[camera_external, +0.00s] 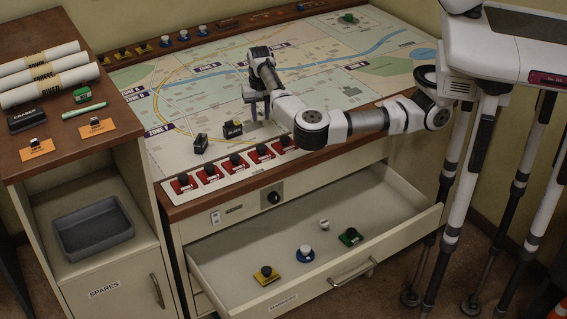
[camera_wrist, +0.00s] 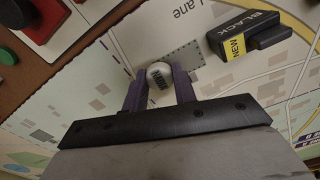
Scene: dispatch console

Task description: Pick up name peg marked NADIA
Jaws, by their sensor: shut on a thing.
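A pale, round-topped peg (camera_wrist: 159,70) with dark lettering sits between my gripper's two purple fingers in the wrist view. The lettering is small and turned, and I cannot read it surely as NADIA. My gripper (camera_wrist: 159,88) is shut on this peg, with one finger on each side. In the external view my gripper (camera_external: 257,107) points down at the map board (camera_external: 190,95), right of the black block with the yellow NEW label (camera_external: 232,129). The peg cannot be made out there. I cannot tell whether its foot touches the map.
The black NEW block (camera_wrist: 245,40) is close to the right finger in the wrist view. Another dark block (camera_external: 200,143) and several red-based pegs (camera_external: 235,161) line the map's front. An open drawer (camera_external: 220,255) below holds several coloured pegs. A grey tray (camera_external: 93,230) is at left.

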